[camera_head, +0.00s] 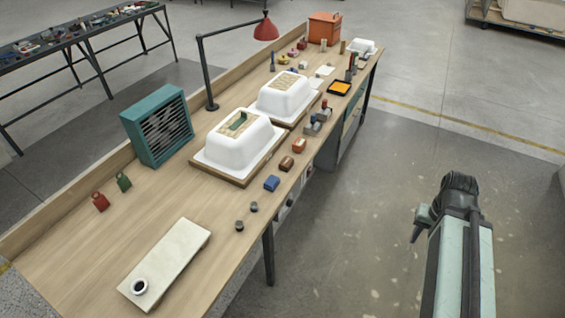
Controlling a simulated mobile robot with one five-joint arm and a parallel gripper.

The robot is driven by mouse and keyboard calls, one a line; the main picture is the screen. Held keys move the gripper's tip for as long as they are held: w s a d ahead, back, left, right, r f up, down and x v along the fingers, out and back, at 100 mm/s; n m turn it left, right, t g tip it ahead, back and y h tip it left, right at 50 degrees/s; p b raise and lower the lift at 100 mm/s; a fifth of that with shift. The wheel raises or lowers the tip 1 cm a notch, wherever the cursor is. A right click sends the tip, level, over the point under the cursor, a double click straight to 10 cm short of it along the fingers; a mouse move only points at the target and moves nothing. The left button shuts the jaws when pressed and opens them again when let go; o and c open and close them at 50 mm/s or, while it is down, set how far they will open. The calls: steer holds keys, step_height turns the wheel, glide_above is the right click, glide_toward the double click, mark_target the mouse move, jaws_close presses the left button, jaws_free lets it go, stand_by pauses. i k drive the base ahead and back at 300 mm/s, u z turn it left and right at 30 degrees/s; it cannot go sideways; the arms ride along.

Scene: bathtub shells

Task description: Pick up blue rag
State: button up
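A small blue folded thing (272,183), which looks like the blue rag, lies near the right edge of the long wooden workbench (120,215). It is beside the nearer white tub shell and in front of a brown block. My arm stands over the floor at the right, clear of the bench. The end of my arm, with my gripper (417,222), is small and seen from behind; its fingers cannot be made out clearly. It is well to the right of the blue rag and apart from it.
Two white tub shells (238,150) (285,95) sit on wooden boards. A brown block (286,164) and two dark knobs (239,225) flank the rag. A teal fan heater (158,125), red lamp (265,28) and pale board (165,262) are also there. Floor right of the bench is free.

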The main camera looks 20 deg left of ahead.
mark_target(272, 182)
steer(key=i, duration=2.9)
steer(key=u, duration=5.3)
